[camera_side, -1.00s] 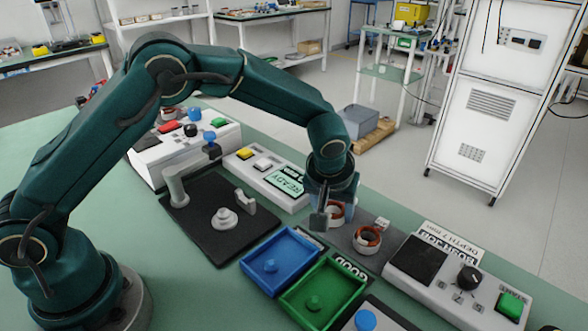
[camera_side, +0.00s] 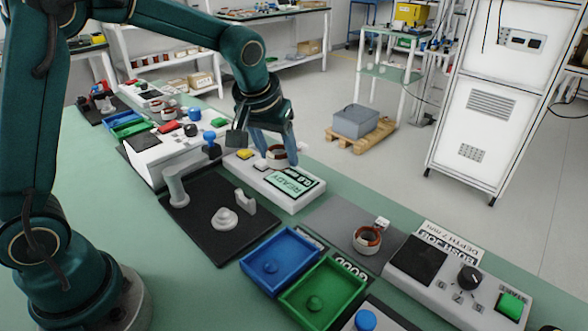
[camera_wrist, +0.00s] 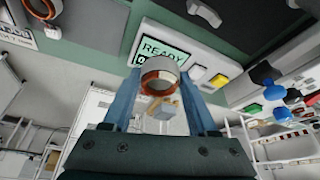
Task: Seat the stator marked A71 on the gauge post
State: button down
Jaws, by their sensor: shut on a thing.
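My gripper (camera_side: 276,161) is shut on a stator (camera_side: 277,153), a white ring with copper-brown winding. It is held in the air above the READY display box. In the wrist view the stator (camera_wrist: 160,72) sits between the two blue fingers (camera_wrist: 158,92). No A71 mark can be read on it. The gauge post (camera_side: 225,216) is a short, stepped grey post on a black plate (camera_side: 205,240), lower left of the gripper and bare. A second stator (camera_side: 367,240) stands on the grey mat at the right; its mark cannot be read.
The READY box (camera_side: 285,185) lies below my gripper. A grey upright (camera_side: 175,188) and a small bracket (camera_side: 245,202) flank the post. A blue tray (camera_side: 280,262) and a green tray (camera_side: 322,292) stand in front. A control box (camera_side: 435,270) is at the right.

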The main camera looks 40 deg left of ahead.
jog(key=s+a, duration=0.1)
jog(key=s, duration=0.2)
jog(key=s+a, duration=0.1)
jog(key=s, duration=0.3)
jog(key=s+a, duration=0.1)
jog(key=s, duration=0.2)
jog(key=shift+s+f, duration=0.35)
jog(key=shift+s, duration=0.05)
jog(key=shift+s+a+r, duration=0.1)
jog(key=shift+s+a, duration=0.15)
jog(key=shift+a+r+n, duration=0.1)
jog(key=shift+a+n, duration=0.05)
jog(key=shift+n, duration=0.15)
send_over(224, 209)
jog(key=shift+s+f, duration=0.25)
jog(key=shift+f, duration=0.9)
jog(key=shift+s+f, duration=0.2)
jog(key=shift+f, duration=0.95)
jog(key=shift+f, duration=0.15)
jog(key=shift+f, duration=0.6)
jog(key=shift+f, duration=0.65)
jog(key=shift+c, duration=0.5)
grip_release()
